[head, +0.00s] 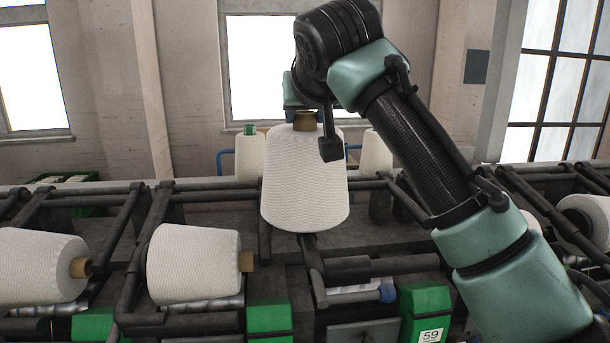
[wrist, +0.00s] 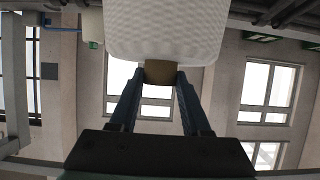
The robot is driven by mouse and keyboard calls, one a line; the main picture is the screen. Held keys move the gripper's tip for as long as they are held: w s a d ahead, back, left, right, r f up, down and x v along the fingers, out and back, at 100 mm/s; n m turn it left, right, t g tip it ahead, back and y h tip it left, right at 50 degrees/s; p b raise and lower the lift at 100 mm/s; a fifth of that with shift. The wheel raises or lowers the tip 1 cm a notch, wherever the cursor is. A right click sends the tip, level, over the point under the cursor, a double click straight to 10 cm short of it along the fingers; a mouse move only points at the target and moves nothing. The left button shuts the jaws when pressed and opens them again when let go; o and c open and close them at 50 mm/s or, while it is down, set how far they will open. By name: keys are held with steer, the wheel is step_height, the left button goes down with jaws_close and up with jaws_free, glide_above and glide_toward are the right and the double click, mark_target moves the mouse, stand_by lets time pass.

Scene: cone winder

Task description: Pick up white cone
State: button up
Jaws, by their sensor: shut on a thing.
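A large white cone (head: 305,185) hangs upright in the middle of the head view, wide end down, with its brown tube tip (head: 305,120) at the top. My gripper (wrist: 160,76) is shut on that tube tip, one finger on each side, as the wrist view shows. The cone's white body (wrist: 165,28) fills the top middle of the wrist view. In the head view the cone overlaps the machine's dark frame, and I cannot tell how far its base is from it. One finger is mostly hidden there.
Two more white cones (head: 195,263) (head: 40,265) lie sideways in the winder at the left. Smaller white cones (head: 250,157) (head: 377,153) stand behind the held one. Dark bars and arms (head: 145,255) surround it. A partly visible cone (head: 588,215) is at the right edge.

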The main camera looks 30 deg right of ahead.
jaws_close()
steer(key=shift+r, duration=0.25)
steer(key=shift+r, duration=0.1)
